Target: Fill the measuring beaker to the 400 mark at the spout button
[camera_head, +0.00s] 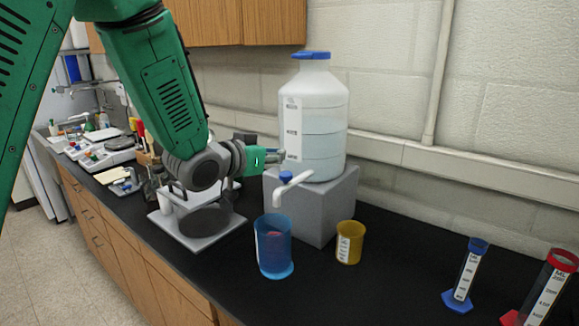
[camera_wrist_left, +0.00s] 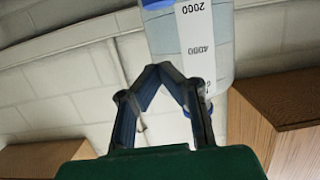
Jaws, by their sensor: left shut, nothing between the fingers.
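The measuring beaker is probably the blue transparent one (camera_head: 274,250); it stands upright on the black bench below the white spout (camera_head: 290,189). Its liquid level and marks are too small to read. The spout's blue button (camera_head: 286,176) sits on top of the spout. A large translucent bottle (camera_head: 322,125) with a blue cap rests on a grey block (camera_head: 315,212); it also shows in the left wrist view (camera_wrist_left: 215,45). My left gripper (camera_head: 279,157) is shut and empty, above and slightly left of the button, apart from it. Its fingertips (camera_wrist_left: 160,68) meet in the wrist view.
A yellow beaker (camera_head: 349,243) stands right of the blue one. A blue-based cylinder (camera_head: 466,272) and a red-topped cylinder (camera_head: 550,290) stand at the right. A grey plate device (camera_head: 200,228) is under my left arm. The bench's (camera_head: 390,295) front middle is clear.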

